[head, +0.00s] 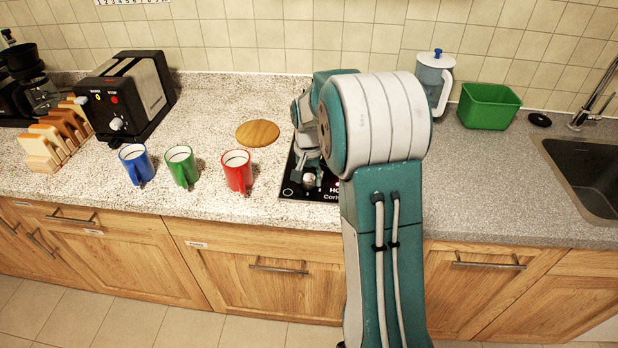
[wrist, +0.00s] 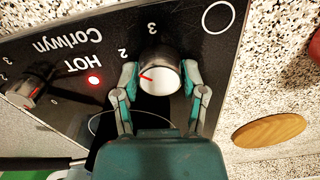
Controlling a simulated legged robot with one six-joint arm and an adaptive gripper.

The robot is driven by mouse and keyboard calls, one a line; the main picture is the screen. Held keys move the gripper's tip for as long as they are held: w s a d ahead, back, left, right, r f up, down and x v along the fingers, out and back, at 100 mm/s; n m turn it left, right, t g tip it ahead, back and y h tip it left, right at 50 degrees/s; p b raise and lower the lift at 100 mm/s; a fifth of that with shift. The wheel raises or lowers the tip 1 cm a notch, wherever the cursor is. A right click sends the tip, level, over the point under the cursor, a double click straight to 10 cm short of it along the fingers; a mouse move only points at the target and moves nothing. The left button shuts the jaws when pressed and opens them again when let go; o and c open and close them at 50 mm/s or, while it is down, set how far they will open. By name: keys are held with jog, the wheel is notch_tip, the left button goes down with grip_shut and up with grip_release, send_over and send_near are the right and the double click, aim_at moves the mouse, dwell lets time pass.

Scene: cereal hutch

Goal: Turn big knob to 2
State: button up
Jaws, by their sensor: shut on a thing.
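The big knob (wrist: 160,74) is a silver-white round knob with a red mark on its face, on the black hob panel (wrist: 112,25). The red mark points left and slightly up, a little below the printed 2 in the wrist view. A printed 3 stands above the knob. My gripper (wrist: 160,72) is shut on the knob, one finger on each side. In the head view the knob (head: 308,180) shows at the hob's front edge, and my arm hides most of the hob.
A smaller knob (wrist: 30,88) sits left of a lit red lamp (wrist: 94,80) in the wrist view. A round wooden board (head: 258,133) and a red mug (head: 237,172) stand left of the hob. A jug (head: 435,80) and green bin (head: 488,106) stand behind right.

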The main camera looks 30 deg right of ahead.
aim_at(308, 177)
dwell(0.4)
jog(key=o, duration=1.2)
notch_tip(308, 177, up, 12)
jog(key=shift+w+f, duration=0.1)
